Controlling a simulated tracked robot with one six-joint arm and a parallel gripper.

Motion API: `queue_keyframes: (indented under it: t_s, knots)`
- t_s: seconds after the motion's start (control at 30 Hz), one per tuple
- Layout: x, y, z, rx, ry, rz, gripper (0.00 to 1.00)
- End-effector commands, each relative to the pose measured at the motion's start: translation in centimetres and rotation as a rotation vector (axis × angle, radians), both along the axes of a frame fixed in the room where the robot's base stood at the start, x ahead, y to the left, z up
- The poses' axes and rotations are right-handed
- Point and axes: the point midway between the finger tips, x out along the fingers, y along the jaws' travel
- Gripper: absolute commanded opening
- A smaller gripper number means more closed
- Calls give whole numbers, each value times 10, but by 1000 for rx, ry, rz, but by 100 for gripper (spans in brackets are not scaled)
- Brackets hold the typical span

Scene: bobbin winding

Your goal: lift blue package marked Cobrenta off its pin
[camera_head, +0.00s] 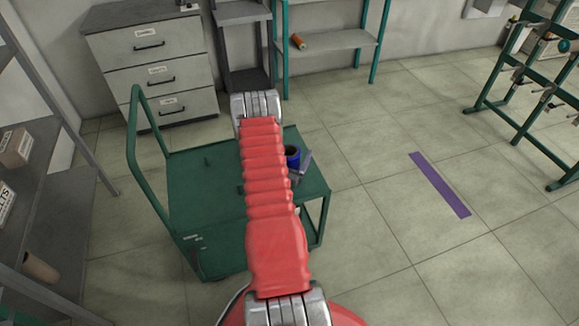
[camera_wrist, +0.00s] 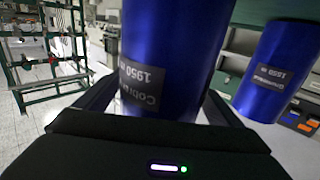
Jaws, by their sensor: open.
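In the wrist view, a blue package (camera_wrist: 172,35) with a grey label stands between the jaws of my gripper (camera_wrist: 158,90). Its label appears upside down and reads "Cobr…" and "1950 m"; part of the word is unclear. My gripper is open, with one dark finger on each side of the package. I cannot tell whether either finger touches it. The pin is hidden. In the head view, a blue package (camera_head: 293,153) shows at the right of the green cart (camera_head: 190,205), partly behind my arm; I cannot tell which package it is. My gripper is hidden there.
In the wrist view, a second blue package (camera_wrist: 281,70), marked "1650 m", stands close at the right. Drawers (camera_head: 150,45) and a green shelf (camera_head: 335,40) stand behind. Floor to the cart's right is clear.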

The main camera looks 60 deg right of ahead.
Motion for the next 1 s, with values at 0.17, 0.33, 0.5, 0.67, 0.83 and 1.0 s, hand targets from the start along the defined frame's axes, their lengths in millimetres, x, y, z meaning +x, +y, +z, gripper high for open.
queue_keyframes:
  t_s: [0.17, 0.33, 0.5, 0.67, 0.83, 1.0]
  knots:
    - [0, 0, 0, 0, 0, 0, 89]
    - [0, 0, 0, 0, 0, 0, 79]
    - [0, 0, 0, 0, 0, 0, 67]
    - [0, 0, 0, 0, 0, 0, 56]
    - [0, 0, 0, 0, 0, 0, 44]
    - [0, 0, 0, -1, -1, 0, 37]
